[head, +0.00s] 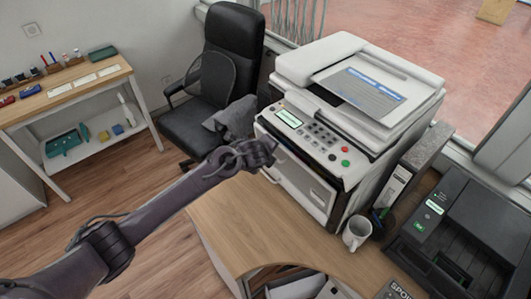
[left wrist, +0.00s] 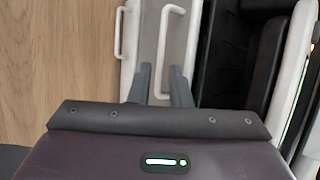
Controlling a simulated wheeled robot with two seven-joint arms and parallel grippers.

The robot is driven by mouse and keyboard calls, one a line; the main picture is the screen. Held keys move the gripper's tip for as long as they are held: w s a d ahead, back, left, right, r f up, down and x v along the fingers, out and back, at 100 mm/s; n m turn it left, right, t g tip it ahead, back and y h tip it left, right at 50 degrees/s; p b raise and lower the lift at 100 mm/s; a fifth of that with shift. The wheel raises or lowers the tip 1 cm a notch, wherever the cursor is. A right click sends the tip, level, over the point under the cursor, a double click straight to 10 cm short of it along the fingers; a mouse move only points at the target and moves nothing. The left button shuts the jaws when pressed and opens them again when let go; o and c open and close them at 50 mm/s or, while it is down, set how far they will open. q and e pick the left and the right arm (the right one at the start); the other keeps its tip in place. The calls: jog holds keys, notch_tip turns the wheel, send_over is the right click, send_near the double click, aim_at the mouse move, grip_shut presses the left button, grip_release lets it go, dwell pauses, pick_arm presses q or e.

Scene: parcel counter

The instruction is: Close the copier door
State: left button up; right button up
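The white and grey copier (head: 345,115) stands on the wooden counter, its control panel facing me. Its front door (head: 305,188) is a pale panel below the controls. In the left wrist view the door (left wrist: 146,55) carries a white bar handle (left wrist: 170,45), and a dark opening shows to its right, so it looks ajar. My left gripper (head: 272,150) is at the copier's front left corner, partly hiding it. In the left wrist view its fingers (left wrist: 160,88) are apart near the handle's lower end; contact cannot be told. My right gripper is out of view.
A white mug (head: 356,232) and a pen cup (head: 382,220) stand right of the copier's front, near a black printer (head: 465,235). A black office chair (head: 225,80) is behind my left arm. A second handle (left wrist: 119,32) shows at left.

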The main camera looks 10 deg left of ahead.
pick_arm(q)
jog(key=b+v, duration=0.1)
jog(key=v, duration=0.6)
jog(key=shift+s+r, duration=0.25)
jog(key=shift+s, duration=0.05)
jog(key=shift+a, duration=0.1)
jog(key=shift+c, duration=0.5)
